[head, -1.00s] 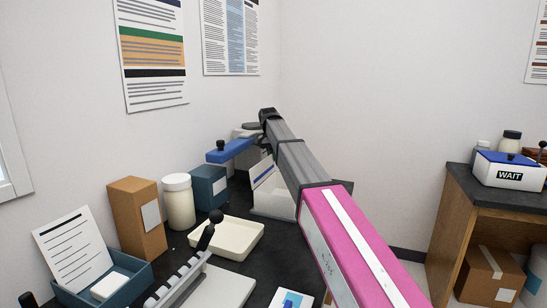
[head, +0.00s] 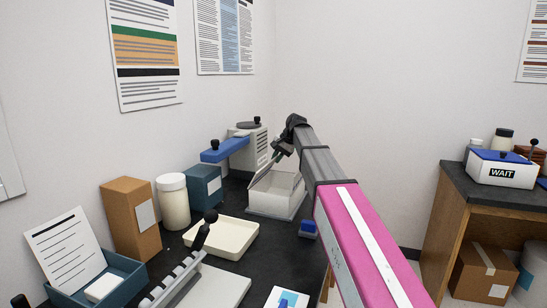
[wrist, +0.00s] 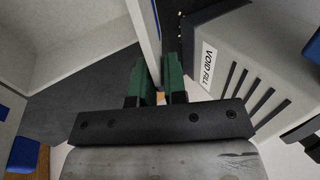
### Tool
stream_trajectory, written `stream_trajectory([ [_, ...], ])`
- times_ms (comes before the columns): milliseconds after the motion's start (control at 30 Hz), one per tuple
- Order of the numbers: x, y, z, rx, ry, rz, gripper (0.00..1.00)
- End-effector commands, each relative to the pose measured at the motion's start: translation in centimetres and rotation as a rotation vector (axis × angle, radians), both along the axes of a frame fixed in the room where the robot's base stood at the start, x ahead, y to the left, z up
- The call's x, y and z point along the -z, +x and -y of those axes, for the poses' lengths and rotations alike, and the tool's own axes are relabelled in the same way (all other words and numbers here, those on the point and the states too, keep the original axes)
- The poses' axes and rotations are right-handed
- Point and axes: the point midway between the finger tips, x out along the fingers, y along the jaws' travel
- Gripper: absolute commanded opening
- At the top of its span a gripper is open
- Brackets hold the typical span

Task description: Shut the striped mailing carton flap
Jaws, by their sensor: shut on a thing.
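The mailing carton (head: 276,201) is a pale box with its top open, standing on the dark bench beyond the tray. Its grey inside shows in the wrist view. The flap is a thin white panel (wrist: 145,32), seen edge-on in the wrist view and standing up from the carton. My gripper (wrist: 158,85) is shut on this panel, which lies between its green fingers. In the head view my gripper (head: 279,152) is above the carton's back left side. No stripes show clearly on the flap now.
A grey vented machine (head: 248,145), labelled VOID FILL in the wrist view, stands close behind the carton. A blue bar (head: 225,150) with a black knob sits left. A cream tray (head: 221,238) is in front, and a small blue block (head: 307,228) is at right.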

Motion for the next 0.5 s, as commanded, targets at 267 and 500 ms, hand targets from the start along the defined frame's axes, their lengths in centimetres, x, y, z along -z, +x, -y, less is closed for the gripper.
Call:
stream_trajectory([
  [267,1.0,-0.6,1.3,0.001,0.212,0.077,0.0],
  [500,1.5,-0.7,1.8,0.0,0.337,0.121,0.0],
])
